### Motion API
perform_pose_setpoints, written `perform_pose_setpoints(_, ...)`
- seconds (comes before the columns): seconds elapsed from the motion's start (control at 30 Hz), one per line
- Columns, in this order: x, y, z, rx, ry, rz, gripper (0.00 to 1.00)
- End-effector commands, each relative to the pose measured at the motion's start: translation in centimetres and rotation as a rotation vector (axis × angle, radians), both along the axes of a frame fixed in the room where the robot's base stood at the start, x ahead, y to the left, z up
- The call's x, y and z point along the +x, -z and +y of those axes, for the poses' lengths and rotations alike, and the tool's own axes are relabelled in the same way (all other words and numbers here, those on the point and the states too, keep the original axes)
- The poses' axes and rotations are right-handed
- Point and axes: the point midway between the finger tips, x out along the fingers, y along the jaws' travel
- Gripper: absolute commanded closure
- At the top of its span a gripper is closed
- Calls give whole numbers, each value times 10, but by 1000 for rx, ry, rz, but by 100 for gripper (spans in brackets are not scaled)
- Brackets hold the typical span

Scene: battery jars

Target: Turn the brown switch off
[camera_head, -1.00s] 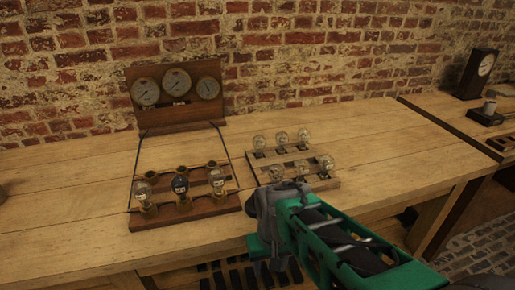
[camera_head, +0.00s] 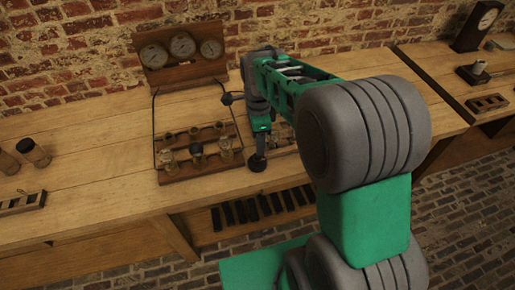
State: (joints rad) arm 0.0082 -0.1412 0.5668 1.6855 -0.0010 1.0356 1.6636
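I cannot make out a brown switch clearly in this view. My gripper (camera_head: 257,163) points down near the front edge of the table, just right of the battery jar rack. Its fingers are too small and dark to tell whether they are open or shut. The wooden rack (camera_head: 178,173) holds several jars, with glass ones along its front. The bulb board (camera_head: 283,151) lies to the right, mostly hidden behind my arm. A wooden panel with three round gauges (camera_head: 183,46) stands behind the rack, with wires running down from it.
Two brown jars (camera_head: 33,152) and a small tray (camera_head: 20,204) are on the left of the table (camera_head: 100,155). A clock (camera_head: 477,27), a small cup on a base (camera_head: 477,71) and a wooden holed block (camera_head: 488,103) stand on the right table. Dark bars (camera_head: 260,206) sit below the tabletop.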

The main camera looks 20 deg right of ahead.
Motion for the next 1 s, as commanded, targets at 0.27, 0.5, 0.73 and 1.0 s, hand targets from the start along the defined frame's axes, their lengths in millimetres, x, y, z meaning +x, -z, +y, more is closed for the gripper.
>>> perform_pose_setpoints(0.27, 5, 18, 0, -1, 128, -1, 52)
perform_pose_setpoints(0.5, 5, 62, 0, -1, 126, -2, 52)
perform_pose_setpoints(0.73, 6, 74, 0, -1, 125, -6, 52)
perform_pose_setpoints(1.0, 6, 74, 0, -1, 125, -5, 63)
